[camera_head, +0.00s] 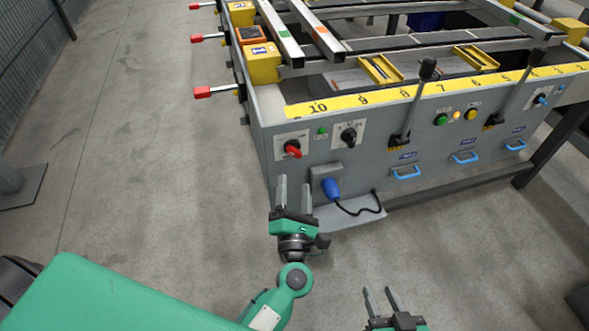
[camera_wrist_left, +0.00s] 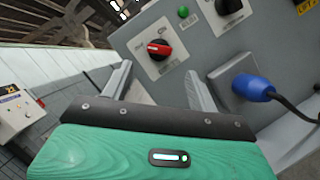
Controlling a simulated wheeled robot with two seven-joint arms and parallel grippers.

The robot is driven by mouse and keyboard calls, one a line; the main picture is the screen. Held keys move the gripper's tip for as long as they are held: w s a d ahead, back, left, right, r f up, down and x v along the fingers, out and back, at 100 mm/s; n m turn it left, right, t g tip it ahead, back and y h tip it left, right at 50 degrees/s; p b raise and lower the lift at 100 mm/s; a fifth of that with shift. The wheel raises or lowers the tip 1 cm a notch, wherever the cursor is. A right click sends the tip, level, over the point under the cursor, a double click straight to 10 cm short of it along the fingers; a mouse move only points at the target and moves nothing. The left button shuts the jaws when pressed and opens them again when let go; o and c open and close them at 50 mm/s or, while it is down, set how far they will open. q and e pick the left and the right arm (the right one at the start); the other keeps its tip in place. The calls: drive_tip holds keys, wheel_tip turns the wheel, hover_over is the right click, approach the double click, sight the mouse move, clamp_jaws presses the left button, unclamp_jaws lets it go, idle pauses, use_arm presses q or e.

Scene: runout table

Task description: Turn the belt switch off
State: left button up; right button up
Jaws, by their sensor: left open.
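A red rotary switch (camera_head: 292,149) sits on a white plate at the left end of the grey front panel (camera_head: 262,120). A black rotary switch (camera_head: 348,135) is on another plate to its right. I cannot read which label names the belt. My left gripper (camera_head: 294,188) is open and empty, below and in front of the red switch, not touching it. In the left wrist view the red switch (camera_wrist_left: 159,48) shows beyond and between the open fingers (camera_wrist_left: 158,72), its handle lying roughly sideways. My right gripper (camera_head: 379,290) is open and empty at the bottom, away from the panel.
A blue plug (camera_head: 331,188) with a black cable sits in a socket just right of my left gripper. A green light (camera_head: 322,131) is between the switches. Black levers (camera_head: 414,100), push buttons (camera_head: 440,119) and blue handles (camera_head: 405,172) are further right. The floor (camera_head: 140,150) at left is clear.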

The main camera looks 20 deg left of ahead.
use_arm(q)
drive_tip(key=v, duration=0.5)
drive_tip(key=shift+s, duration=0.25)
